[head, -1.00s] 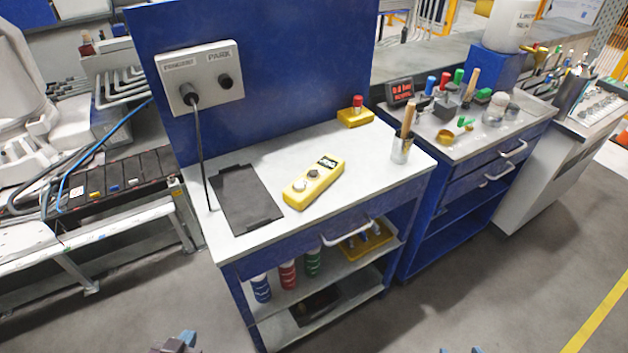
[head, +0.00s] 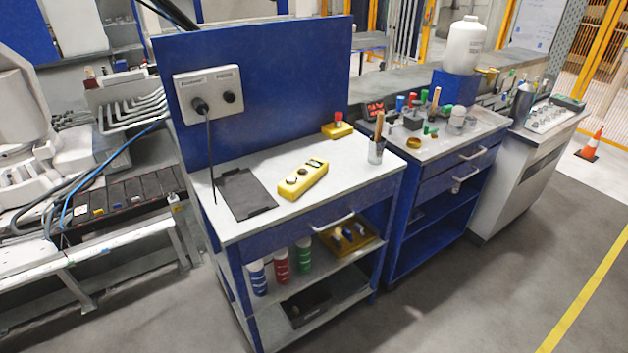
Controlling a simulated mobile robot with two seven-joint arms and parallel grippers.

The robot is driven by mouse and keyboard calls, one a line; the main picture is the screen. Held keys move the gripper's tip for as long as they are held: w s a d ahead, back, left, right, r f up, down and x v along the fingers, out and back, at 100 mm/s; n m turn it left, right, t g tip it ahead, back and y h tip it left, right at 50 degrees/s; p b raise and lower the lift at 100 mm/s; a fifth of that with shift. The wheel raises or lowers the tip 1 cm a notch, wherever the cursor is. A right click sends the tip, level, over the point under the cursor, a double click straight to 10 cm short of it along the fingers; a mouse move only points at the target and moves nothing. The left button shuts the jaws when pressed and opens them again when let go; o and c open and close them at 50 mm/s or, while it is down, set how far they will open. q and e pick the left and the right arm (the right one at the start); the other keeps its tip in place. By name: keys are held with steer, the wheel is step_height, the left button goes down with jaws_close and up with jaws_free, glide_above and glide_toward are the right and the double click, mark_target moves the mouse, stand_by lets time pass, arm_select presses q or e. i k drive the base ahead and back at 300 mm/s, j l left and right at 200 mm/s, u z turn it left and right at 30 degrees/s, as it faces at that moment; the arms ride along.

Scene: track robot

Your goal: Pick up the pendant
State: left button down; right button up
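The pendant appears to be the yellow handheld box (head: 302,179) with a dark display and round knobs. It lies flat on the white top of the blue workbench (head: 290,210), right of a black flat pad (head: 245,194). A black cable (head: 211,150) hangs from the left socket of the grey panel (head: 208,92) down to the bench top by the pad. I cannot see the cable join the yellow box. Neither of my grippers is in view.
A metal cup with a wooden-handled tool (head: 376,152) and a yellow block with a red button (head: 338,128) stand on the bench. Spray cans (head: 281,266) and a yellow tray (head: 346,238) sit on its shelf. A second blue bench (head: 440,190) adjoins right. Floor in front is clear.

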mark_target(316, 167)
steer(key=z, duration=1.2)
steer(key=j, duration=0.85)
steer(key=k+j, duration=0.15)
steer(key=j, duration=0.7)
steer(key=j+z, duration=0.1)
steer(key=j, duration=0.75)
steer(key=k+j, duration=0.15)
steer(key=j, duration=0.7)
